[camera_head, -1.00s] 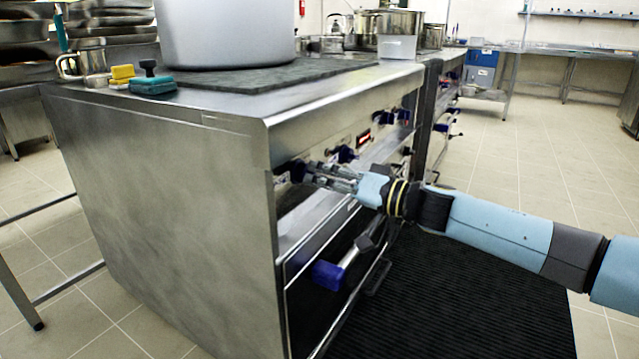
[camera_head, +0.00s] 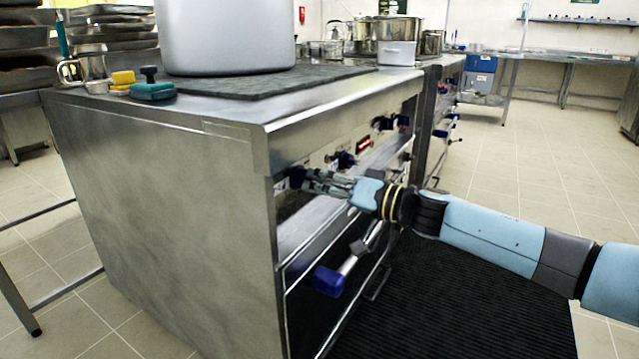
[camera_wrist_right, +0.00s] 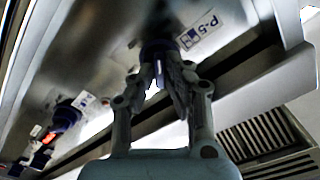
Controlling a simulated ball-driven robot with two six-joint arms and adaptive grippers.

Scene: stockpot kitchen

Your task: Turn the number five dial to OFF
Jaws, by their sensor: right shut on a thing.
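The number five dial (camera_wrist_right: 157,47) is a dark blue knob on the cooker's front panel, beside a label (camera_wrist_right: 199,32) that reads P-5. In the head view the dial (camera_head: 296,175) is the nearest knob on the panel, partly hidden by my fingers. My right gripper (camera_head: 308,181) reaches in from the right and is shut on this dial. In the right wrist view its fingers (camera_wrist_right: 160,75) close around the knob from both sides. The dial's exact pointing is hidden by the fingers. My left gripper is not in view.
A large pot (camera_head: 225,35) stands on top. Black ribbed mat (camera_head: 450,290) covers the floor in front.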

